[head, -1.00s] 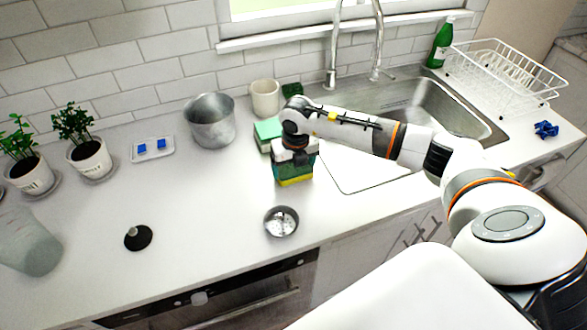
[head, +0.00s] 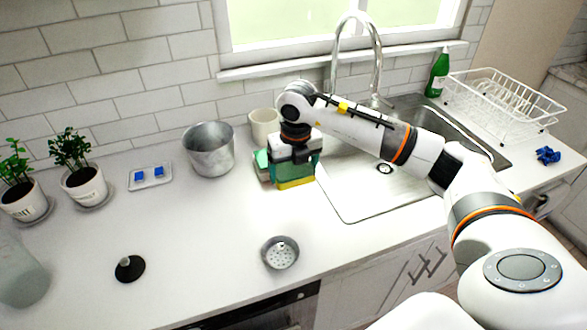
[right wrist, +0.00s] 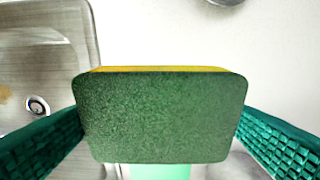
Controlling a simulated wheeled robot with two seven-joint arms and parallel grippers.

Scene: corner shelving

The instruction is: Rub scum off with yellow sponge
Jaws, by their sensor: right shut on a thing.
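My right gripper (head: 297,160) is shut on the yellow sponge (head: 296,184), which has a yellow side and a dark green scouring side. It holds the sponge upright over the counter, left of the sink. In the right wrist view the sponge (right wrist: 160,118) fills the space between the teal fingers, its green face to the camera and a thin yellow strip along the top. The sink (head: 345,190) is right of the gripper. A faint yellowish-brown patch (right wrist: 5,93), possibly the scum, shows in it at the left edge of the right wrist view. My left gripper is out of view.
A teal block (head: 261,164) stands just left of the gripper, with a white cup (head: 264,125) and metal pot (head: 209,150) behind. A round metal strainer (head: 280,253) lies in front. A tall faucet (head: 358,50) rises behind the sink; a dish rack (head: 500,100) stands right.

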